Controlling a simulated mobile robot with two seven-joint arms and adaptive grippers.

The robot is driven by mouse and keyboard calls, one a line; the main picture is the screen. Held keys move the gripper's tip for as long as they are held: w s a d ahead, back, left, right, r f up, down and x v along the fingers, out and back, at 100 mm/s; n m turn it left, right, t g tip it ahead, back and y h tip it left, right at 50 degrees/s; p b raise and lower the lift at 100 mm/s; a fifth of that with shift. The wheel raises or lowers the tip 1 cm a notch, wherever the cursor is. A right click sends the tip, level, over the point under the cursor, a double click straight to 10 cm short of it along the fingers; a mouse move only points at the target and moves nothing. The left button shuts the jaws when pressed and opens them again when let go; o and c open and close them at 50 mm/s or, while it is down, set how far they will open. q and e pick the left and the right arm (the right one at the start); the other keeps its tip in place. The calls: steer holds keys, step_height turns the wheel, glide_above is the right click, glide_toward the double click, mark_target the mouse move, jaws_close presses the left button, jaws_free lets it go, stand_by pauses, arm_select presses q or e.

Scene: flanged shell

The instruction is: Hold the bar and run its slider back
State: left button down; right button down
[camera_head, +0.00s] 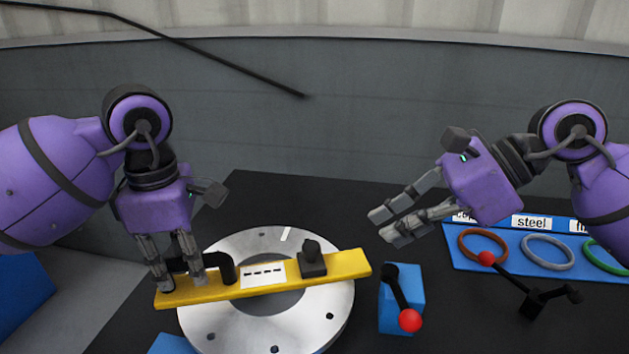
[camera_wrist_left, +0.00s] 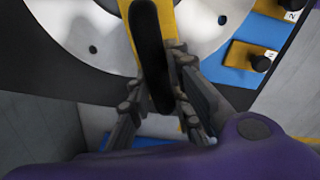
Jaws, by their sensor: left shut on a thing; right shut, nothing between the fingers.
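The yellow bar (camera_head: 235,291) lies across the silver flanged ring, its right end a little higher in the head view. Its black slider (camera_head: 312,261) with a knob sits toward the right end, right of a white label with dashes (camera_head: 264,275). My left gripper (camera_head: 181,285) is shut on the black handle (camera_head: 226,268) at the bar's left end. In the left wrist view the handle (camera_wrist_left: 153,55) runs between the fingers (camera_wrist_left: 160,112). My right gripper (camera_head: 386,226) is shut and empty, in the air right of and above the slider, apart from the bar.
The silver ring (camera_head: 330,316) rests on the black table. A blue block with a red-knobbed lever (camera_head: 409,320) stands right of it. Another red-knobbed lever (camera_head: 487,258) is further right, by a blue board (camera_head: 463,259) with coloured rings.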

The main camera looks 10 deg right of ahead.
arm_select(q)
steer(key=c, duration=1.5)
jaws_free()
steer(key=shift+c, duration=0.2)
